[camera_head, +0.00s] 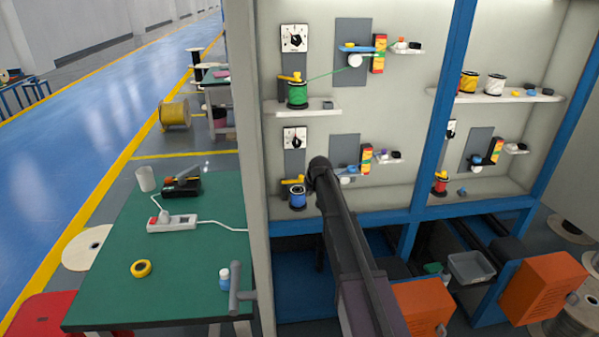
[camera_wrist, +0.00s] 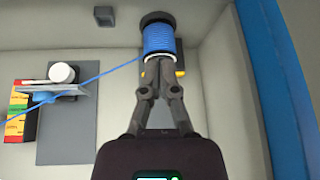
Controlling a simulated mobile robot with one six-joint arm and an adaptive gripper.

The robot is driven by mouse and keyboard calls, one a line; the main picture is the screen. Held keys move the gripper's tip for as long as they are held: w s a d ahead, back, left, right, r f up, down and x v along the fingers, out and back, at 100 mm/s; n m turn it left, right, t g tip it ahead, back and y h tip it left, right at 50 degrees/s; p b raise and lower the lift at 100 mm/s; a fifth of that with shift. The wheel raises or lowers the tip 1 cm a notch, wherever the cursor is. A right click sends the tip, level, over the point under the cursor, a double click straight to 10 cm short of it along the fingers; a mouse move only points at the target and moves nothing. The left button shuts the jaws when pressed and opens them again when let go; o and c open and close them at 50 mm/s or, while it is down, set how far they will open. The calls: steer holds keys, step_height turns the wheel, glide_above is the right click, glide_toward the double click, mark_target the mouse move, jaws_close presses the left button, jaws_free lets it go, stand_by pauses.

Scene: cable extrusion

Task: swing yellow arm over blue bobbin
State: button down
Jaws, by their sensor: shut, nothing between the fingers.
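The blue bobbin (camera_head: 297,198) stands on the lower shelf at the left of the cabinet. It also shows in the wrist view (camera_wrist: 159,39), with blue cable leading left from it. The yellow arm (camera_head: 291,181) is just above the bobbin in the head view. My arm hides the gripper in the head view.
A white pulley (camera_wrist: 61,72) and a red, yellow and green block (camera_wrist: 20,112) are left of my gripper in the wrist view. A blue post (camera_head: 433,110) divides the cabinet. The green bobbin (camera_head: 297,95) stands on the shelf above. A green table (camera_head: 195,260) stands at left.

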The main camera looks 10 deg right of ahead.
mark_target(300, 172)
steer(key=w+r+t, duration=0.2)
steer(key=w+r, duration=0.1)
steer(key=w, duration=1.2)
steer(key=shift+w+d+n+p, duration=0.3)
steer(key=shift+w+p, duration=0.05)
steer(key=shift+w, duration=0.05)
steer(key=shift+w+f, duration=0.1)
steer(key=b+x, duration=0.7)
steer(key=x, duration=0.2)
steer(key=shift+w+a+f+b, duration=0.2)
steer(key=shift+w+b, duration=0.05)
steer(key=shift+b, duration=0.1)
